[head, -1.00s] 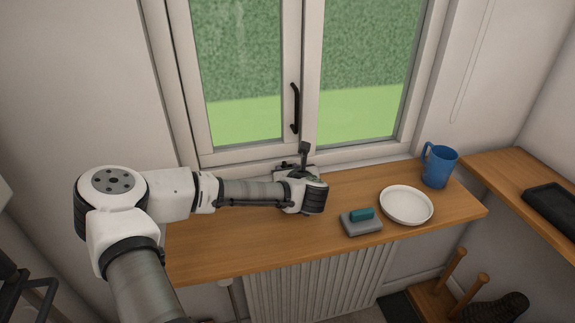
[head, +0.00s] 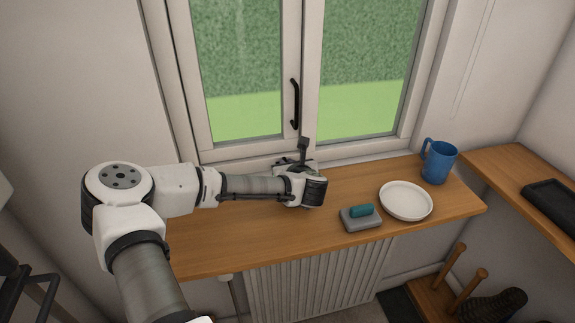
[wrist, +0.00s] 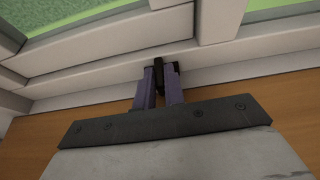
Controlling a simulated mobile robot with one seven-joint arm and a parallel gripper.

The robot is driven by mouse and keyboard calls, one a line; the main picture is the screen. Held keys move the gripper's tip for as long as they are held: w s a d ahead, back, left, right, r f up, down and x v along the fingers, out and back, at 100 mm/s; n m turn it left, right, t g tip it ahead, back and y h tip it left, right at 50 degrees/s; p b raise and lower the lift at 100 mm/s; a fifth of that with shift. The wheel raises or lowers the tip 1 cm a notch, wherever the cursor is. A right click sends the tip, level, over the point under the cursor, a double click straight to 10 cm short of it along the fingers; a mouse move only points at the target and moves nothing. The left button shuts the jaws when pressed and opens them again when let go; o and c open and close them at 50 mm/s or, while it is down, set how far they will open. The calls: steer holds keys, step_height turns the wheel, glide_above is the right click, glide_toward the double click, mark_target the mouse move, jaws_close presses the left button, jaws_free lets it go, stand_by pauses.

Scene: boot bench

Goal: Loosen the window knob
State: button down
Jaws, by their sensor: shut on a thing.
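The window knob (wrist: 159,68) is a small black piece at the lower window frame, in the middle of the wrist view. My gripper (wrist: 160,80) has its two purple fingers closed on it, one on each side. In the head view my gripper (head: 300,168) is at the bottom of the window frame, above the back edge of the wooden shelf. There my wrist hides the knob and most of the fingers, so its turn cannot be told.
A black handle (head: 295,103) is upright on the window frame (head: 309,80). On the shelf (head: 240,240), right of my wrist, are a grey block (head: 362,223) with a teal piece (head: 361,210), a white plate (head: 406,201) and a blue mug (head: 438,162). The shelf front is clear.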

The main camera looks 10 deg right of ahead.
steer(key=n+y, duration=0.2)
steer(key=d+n+g+y+b, duration=0.1)
steer(key=n+y, duration=0.1)
steer(key=y, duration=0.1)
steer(key=shift+f+n, duration=0.15)
steer(key=shift+n, duration=0.15)
steer(key=n+g+y, duration=0.2)
steer(key=n+y, duration=0.1)
steer(key=n+g+y, duration=0.1)
steer(key=shift+w+d+r+y, duration=0.25)
steer(key=shift+w+y, duration=0.05)
steer(key=shift+n+g+y+p, duration=0.4)
steer(key=shift+n+g+p, duration=0.1)
steer(key=shift+n, duration=0.2)
steer(key=shift+w+f, duration=0.1)
steer(key=c, duration=1.5)
jaws_free()
